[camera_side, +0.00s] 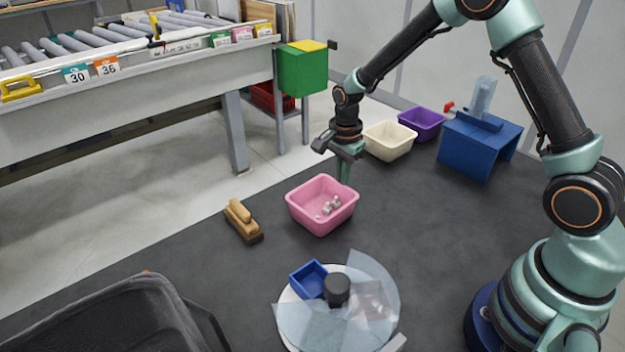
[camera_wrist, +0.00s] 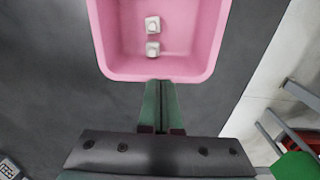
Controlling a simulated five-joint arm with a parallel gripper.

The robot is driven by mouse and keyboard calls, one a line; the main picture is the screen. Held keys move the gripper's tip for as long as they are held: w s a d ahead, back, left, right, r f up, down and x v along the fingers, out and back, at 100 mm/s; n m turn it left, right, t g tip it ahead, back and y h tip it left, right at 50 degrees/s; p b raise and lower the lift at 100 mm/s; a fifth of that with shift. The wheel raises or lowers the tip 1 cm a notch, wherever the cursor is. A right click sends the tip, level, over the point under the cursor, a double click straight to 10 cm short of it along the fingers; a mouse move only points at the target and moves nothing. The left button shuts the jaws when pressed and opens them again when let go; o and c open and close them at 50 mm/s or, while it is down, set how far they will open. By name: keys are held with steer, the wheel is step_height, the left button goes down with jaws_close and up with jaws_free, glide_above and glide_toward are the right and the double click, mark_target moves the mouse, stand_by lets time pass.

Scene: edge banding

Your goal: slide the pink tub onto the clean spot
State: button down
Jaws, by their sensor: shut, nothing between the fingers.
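The pink tub (camera_side: 322,222) stands upright on the dark mat in the middle of the side view. It holds a few small whitish pieces, and two show inside it in the wrist view. My gripper (camera_side: 344,180) points down at the tub's far rim, its fingers together and empty. In the wrist view, the fingertips (camera_wrist: 160,86) are at the outside of the tub's near wall (camera_wrist: 157,75). I cannot tell whether they touch it. I cannot make out a distinct clean spot on the mat.
A wooden brush (camera_side: 241,219) lies left of the tub. A round white turntable (camera_side: 290,318) with a blue tray (camera_side: 308,279) and clear sheets is in front. Cream (camera_side: 388,141) and purple (camera_side: 422,124) tubs and a blue stand (camera_side: 480,145) are behind. The mat between is clear.

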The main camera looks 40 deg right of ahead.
steer(key=shift+r, duration=0.15)
step_height(320, 180, up, 10)
stand_by(0.7)
steer(key=shift+a, duration=0.1)
step_height(320, 180, up, 8)
stand_by(1.1)
